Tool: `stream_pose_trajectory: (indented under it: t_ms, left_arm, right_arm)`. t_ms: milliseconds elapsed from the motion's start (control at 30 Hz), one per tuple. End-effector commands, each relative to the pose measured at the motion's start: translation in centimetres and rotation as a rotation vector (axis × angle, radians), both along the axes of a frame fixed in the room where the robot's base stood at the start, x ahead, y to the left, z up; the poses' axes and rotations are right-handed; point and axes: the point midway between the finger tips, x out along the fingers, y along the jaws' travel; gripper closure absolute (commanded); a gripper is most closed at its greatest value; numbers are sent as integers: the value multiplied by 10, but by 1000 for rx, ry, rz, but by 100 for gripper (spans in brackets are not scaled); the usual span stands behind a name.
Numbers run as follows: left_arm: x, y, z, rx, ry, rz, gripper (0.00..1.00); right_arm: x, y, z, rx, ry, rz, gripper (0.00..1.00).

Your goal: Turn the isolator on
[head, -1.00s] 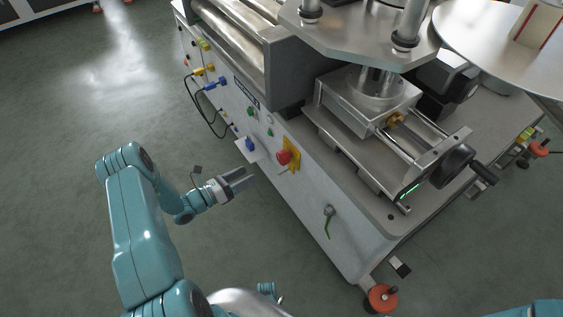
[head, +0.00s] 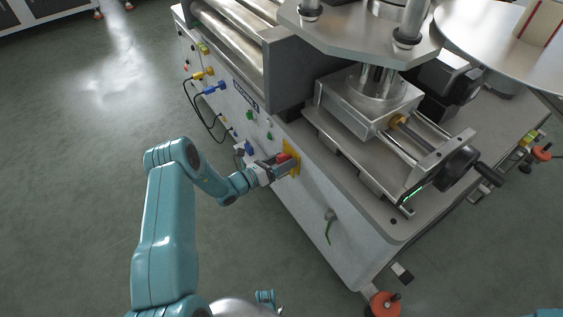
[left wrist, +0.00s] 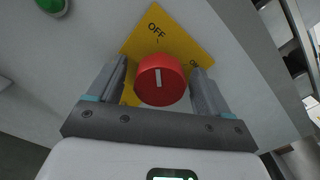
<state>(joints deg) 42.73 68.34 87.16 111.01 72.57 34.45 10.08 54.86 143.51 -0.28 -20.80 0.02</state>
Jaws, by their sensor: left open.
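The isolator is a red round knob (left wrist: 161,80) on a yellow plate (left wrist: 178,33) on the machine's side panel. In the left wrist view its white mark points up toward the word OFF; a second label at the right is partly hidden by a finger. In the head view the knob (head: 283,158) is partly covered by my left gripper (head: 285,166). My left gripper also shows in the left wrist view (left wrist: 160,88), open, with one finger on each side of the knob. I cannot tell whether the fingers touch it. My right gripper is not in view.
A green button (left wrist: 52,5) sits up and left of the plate in the left wrist view. Blue connectors with black cables (head: 215,87) are on the panel further left. A key with a green tag (head: 329,222) hangs right of the knob. The floor beside the machine is clear.

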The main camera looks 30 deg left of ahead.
Motion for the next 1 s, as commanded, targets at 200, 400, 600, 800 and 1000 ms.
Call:
stream_pose_trajectory:
  t_ms: [200,400,600,800,1000]
  left_arm:
    - [0,0,0,0,0,0,73]
    - [-1,0,0,5,-2,-1,77]
    - [-1,0,0,50,-20,-1,77]
    - [-1,0,-1,166,-68,-1,76]
    - [-1,0,-1,333,-137,-1,76]
  right_arm:
    - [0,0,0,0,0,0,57]
    - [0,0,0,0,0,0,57]
    - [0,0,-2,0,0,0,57]
    - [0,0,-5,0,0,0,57]
    - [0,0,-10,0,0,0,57]
